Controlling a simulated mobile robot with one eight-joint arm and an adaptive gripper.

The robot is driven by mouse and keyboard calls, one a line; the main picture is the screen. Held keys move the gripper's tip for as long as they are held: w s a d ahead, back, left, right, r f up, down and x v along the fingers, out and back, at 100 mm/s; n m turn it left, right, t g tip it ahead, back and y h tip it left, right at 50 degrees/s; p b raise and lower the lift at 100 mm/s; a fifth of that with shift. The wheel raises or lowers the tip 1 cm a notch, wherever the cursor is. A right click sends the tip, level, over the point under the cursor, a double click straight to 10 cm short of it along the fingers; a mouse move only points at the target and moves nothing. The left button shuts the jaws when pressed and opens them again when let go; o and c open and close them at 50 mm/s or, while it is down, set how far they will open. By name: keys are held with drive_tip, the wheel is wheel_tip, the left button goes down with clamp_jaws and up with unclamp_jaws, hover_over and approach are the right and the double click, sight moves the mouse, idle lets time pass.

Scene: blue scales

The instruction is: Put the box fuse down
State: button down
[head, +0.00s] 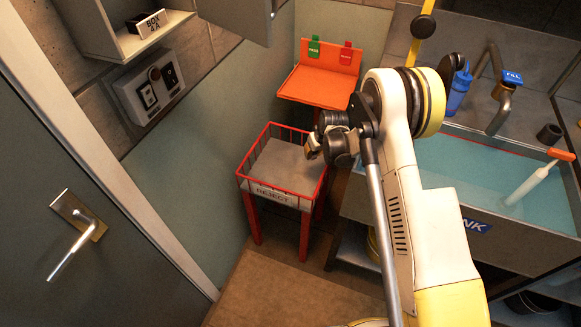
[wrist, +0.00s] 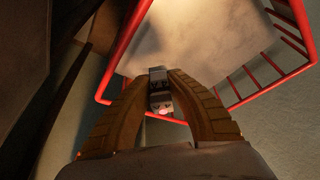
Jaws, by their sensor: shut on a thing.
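My gripper (wrist: 160,78) is shut on a small grey block with a pinkish spot, which I take to be the box fuse (wrist: 160,101). In the head view my gripper (head: 314,148) is at the right side of the red-framed REJECT basket (head: 274,192), above its rim as far as I can tell. The fuse is too small to make out clearly there. In the wrist view the basket's pale floor (wrist: 205,45) and red rails lie beyond the fingertips. The basket floor looks empty.
An orange stand (head: 318,88) with a green and a red tag is behind the basket. A water-filled sink (head: 470,175) is at the right. A wall shelf (head: 110,35) holds a dark box with a white label (head: 147,21). A door (head: 60,200) is at the left.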

drive_tip(key=b, duration=0.4)
hover_over(285, 174)
drive_tip(key=s, duration=0.1)
drive_tip(key=f, duration=0.6)
drive_tip(key=shift+s+d, duration=0.1)
drive_tip(key=shift+d, duration=0.15)
wheel_tip(285, 174, down, 4)
drive_tip(key=shift+f+b, duration=0.15)
drive_tip(key=shift+b, duration=0.8)
drive_tip(key=c, duration=1.4)
unclamp_jaws()
